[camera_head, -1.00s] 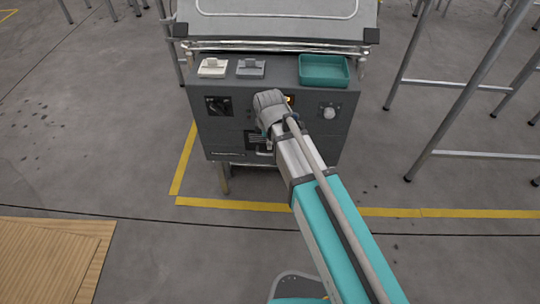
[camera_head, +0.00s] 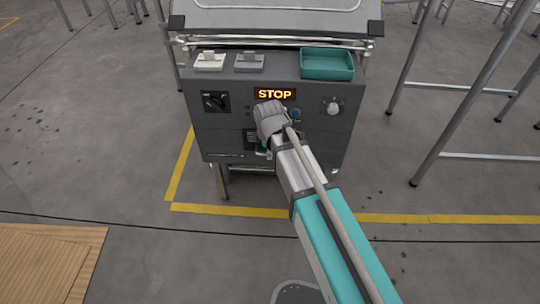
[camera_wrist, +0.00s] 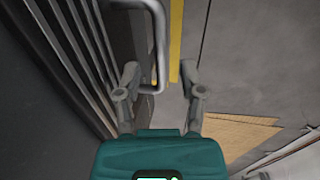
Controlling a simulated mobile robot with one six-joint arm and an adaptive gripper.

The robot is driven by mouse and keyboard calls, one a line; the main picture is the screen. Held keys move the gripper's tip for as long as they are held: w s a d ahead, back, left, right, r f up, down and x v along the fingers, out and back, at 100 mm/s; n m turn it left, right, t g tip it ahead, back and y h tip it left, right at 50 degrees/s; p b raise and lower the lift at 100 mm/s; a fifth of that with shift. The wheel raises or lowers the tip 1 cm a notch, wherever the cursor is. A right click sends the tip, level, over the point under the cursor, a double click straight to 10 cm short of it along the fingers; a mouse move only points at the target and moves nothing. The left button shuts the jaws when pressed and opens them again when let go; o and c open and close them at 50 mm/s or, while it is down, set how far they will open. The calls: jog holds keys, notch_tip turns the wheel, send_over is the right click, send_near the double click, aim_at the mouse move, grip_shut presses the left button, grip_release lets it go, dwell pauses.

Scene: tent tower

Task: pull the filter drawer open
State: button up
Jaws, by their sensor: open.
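The filter drawer (camera_wrist: 75,50) has a dark slatted front at the left of the wrist view. Its grey metal bar handle (camera_wrist: 161,45) stands out from that front. My gripper (camera_wrist: 160,72) is open, with one finger on each side of the handle bar in the picture. The left finger is close to the bar; I cannot tell whether they touch. In the head view my wrist and arm cover much of the cabinet's lower front (camera_head: 222,143), and the fingers are mostly hidden. The drawer looks shut there.
The grey cabinet carries a lit STOP display (camera_head: 275,94), a rotary switch (camera_head: 215,101) and a round knob (camera_head: 333,107). A teal tray (camera_head: 327,77) sits on its ledge. Yellow floor tape (camera_head: 230,210) surrounds it. Metal frames (camera_head: 470,95) stand right; a wooden mat (camera_head: 50,265) lies left.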

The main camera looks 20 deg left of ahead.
jog(key=shift+w+f+b, duration=0.15)
jog(key=shift+f+b, duration=0.25)
jog(key=shift+f, duration=0.2)
jog(key=shift+c, duration=0.3)
grip_shut()
